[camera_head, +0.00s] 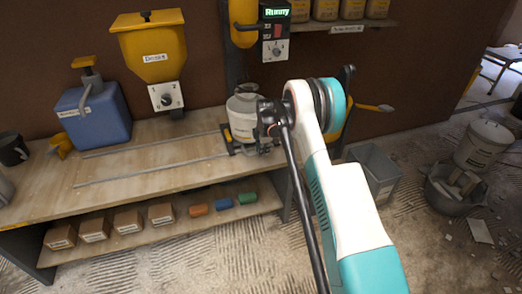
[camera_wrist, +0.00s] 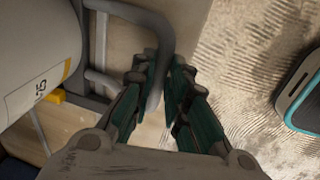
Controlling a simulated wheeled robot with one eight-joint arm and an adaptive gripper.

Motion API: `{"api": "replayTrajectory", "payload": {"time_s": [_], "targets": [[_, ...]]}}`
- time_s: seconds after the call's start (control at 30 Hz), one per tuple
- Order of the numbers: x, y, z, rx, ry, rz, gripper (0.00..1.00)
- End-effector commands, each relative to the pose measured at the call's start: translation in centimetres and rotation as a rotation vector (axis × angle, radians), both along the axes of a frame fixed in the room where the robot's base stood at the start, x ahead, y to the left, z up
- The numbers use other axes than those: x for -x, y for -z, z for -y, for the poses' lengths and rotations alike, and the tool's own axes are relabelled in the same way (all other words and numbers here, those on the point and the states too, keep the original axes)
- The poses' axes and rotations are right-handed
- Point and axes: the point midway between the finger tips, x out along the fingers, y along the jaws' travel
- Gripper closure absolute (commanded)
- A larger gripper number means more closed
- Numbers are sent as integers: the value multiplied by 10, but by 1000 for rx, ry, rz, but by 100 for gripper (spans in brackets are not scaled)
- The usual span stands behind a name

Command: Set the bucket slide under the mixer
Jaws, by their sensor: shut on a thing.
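The bucket slide (camera_head: 229,146) stands at the right end of two rails on the bench and carries a pale bucket (camera_head: 241,117). The bucket also shows at the left of the wrist view (camera_wrist: 38,45). The mixer (camera_head: 243,22), a yellow body beside a control box reading "Runny", hangs above the bucket. The slide's grey loop handle (camera_wrist: 139,14) runs between my fingers in the wrist view. My gripper (camera_wrist: 160,70) is shut on this handle, at the bucket's right side. In the head view my arm partly hides the slide and my fingers.
The bench (camera_head: 45,180) bears a blue jug (camera_head: 95,115) at left, with a yellow hopper (camera_head: 152,45) above the rails. The rails (camera_head: 150,175) left of the bucket are clear. A grey bin (camera_head: 375,170) and a tub with a bucket (camera_head: 483,145) stand on the floor at right.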

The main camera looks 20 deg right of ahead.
Motion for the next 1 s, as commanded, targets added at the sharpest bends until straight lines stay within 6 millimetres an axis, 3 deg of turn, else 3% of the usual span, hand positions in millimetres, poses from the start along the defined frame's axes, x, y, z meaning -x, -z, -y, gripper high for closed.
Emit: {"api": "replayTrajectory", "payload": {"time_s": [0.07, 0.1, 0.2, 0.63, 1.0], "targets": [[0, 0, 5, 6, 3, 1, 100], [0, 0, 5, 6, 3, 1, 83], [0, 0, 5, 4, 4, 1, 65], [1, -8, 3, 3, 3, 1, 65], [15, -74, 3, 4, 3, 1, 65]]}}
